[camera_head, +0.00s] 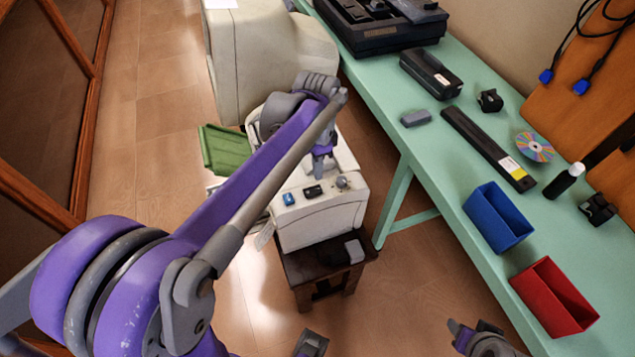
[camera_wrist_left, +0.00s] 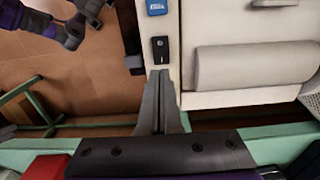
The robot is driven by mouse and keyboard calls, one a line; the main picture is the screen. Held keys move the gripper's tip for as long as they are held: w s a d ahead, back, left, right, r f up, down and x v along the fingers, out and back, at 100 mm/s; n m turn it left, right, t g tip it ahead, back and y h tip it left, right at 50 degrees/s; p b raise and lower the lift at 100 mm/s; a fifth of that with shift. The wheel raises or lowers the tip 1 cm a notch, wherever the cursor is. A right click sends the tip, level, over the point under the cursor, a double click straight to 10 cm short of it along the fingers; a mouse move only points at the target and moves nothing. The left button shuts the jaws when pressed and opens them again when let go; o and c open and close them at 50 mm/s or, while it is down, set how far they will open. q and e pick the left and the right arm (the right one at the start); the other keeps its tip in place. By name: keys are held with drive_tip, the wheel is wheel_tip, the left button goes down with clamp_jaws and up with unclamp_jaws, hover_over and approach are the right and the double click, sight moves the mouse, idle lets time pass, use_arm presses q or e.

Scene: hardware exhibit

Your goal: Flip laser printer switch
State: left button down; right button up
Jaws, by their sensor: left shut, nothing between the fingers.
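The cream laser printer (camera_head: 318,222) stands on a small dark stool. A blue button (camera_head: 289,198), a black rocker switch (camera_head: 312,191) and a grey knob (camera_head: 342,183) show on its near edge. In the left wrist view the black rocker switch (camera_wrist_left: 160,50) sits below the blue button (camera_wrist_left: 157,8). My left gripper (camera_head: 319,168) is over the printer, pointing down, shut and empty. Its fingertips (camera_wrist_left: 160,74) show just below the rocker switch; I cannot tell if they touch it. My right gripper (camera_head: 462,336) is partly seen at the bottom edge, away from the printer; its jaw state is unclear.
A green table (camera_head: 440,165) runs along the right with a blue bin (camera_head: 497,218), a red bin (camera_head: 552,298), a disc (camera_head: 535,147) and dark devices. A larger cream machine (camera_head: 262,50) stands behind the printer. A green tray (camera_head: 220,150) sticks out left. Wooden floor is free at left.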

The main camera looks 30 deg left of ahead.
sight(318, 190)
use_arm(q)
drive_tip(key=shift+f, duration=2.8)
drive_tip(key=shift+f+b, duration=0.1)
drive_tip(key=shift+b, duration=0.2)
